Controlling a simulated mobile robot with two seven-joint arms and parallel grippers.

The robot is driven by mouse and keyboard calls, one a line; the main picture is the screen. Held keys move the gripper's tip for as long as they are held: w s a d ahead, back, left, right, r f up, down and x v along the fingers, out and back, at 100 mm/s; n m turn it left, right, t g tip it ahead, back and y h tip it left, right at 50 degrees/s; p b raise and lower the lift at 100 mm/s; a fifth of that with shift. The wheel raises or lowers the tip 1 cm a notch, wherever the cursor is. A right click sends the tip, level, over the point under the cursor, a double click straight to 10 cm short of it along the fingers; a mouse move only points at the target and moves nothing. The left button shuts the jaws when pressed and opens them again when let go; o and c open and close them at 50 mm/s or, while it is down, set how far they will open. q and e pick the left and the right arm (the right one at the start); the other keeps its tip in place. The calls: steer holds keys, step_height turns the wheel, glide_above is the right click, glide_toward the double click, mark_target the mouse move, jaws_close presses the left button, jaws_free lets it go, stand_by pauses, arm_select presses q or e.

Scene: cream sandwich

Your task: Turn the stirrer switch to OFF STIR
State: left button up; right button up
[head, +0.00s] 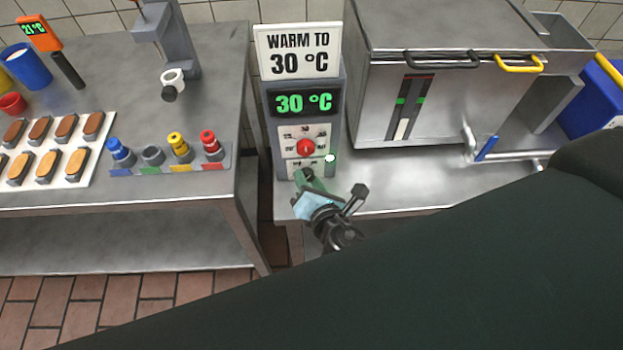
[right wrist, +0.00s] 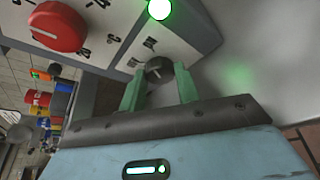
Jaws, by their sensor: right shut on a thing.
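The stirrer switch is a small dark knob (right wrist: 160,69) on the lower front of the grey control box (head: 270,130). In the right wrist view, the green fingers of my right gripper (right wrist: 160,88) sit on either side of the knob and are shut on it. In the head view my right gripper (head: 305,177) is at the bottom of the box and largely hides the switch. The small lettering by the knob is too small and tilted to read, so I cannot tell its setting. My left gripper is not in view.
A red dial (head: 306,147) and a lit green lamp (head: 330,158) are just above the switch. The display (head: 303,102) reads 30 °C, under a sign (head: 299,50) reading WARM TO 30 °C. A steel tank (head: 450,90) stands close on the right.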

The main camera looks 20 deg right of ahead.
steer(key=n+p, duration=0.1)
steer(key=p, duration=0.1)
steer(key=n+h+p, duration=0.1)
steer(key=p, duration=0.1)
steer(key=r+n+g+h+p, duration=0.1)
steer(key=p, duration=0.1)
steer(key=shift+w+a+n, duration=0.2)
steer(key=shift+w+n, duration=0.05)
steer(key=shift+n, duration=0.15)
steer(key=shift+s+a+f+n+g+h+p, duration=0.1)
steer(key=shift+f+n+g+h+p, duration=0.05)
steer(key=shift+n+h, duration=0.3)
steer(key=shift+f+n+g+h+p, duration=0.1)
steer(key=shift+n+g+h+p, duration=0.05)
steer(key=shift+n+h, duration=0.3)
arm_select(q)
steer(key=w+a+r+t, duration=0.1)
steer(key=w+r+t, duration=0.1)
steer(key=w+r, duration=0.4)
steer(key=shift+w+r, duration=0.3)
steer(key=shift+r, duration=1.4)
arm_select(e)
steer(key=shift+a+f+n+h, duration=0.15)
steer(key=shift+n+h, duration=0.85)
steer(key=shift+n, duration=0.5)
steer(key=o, duration=1)
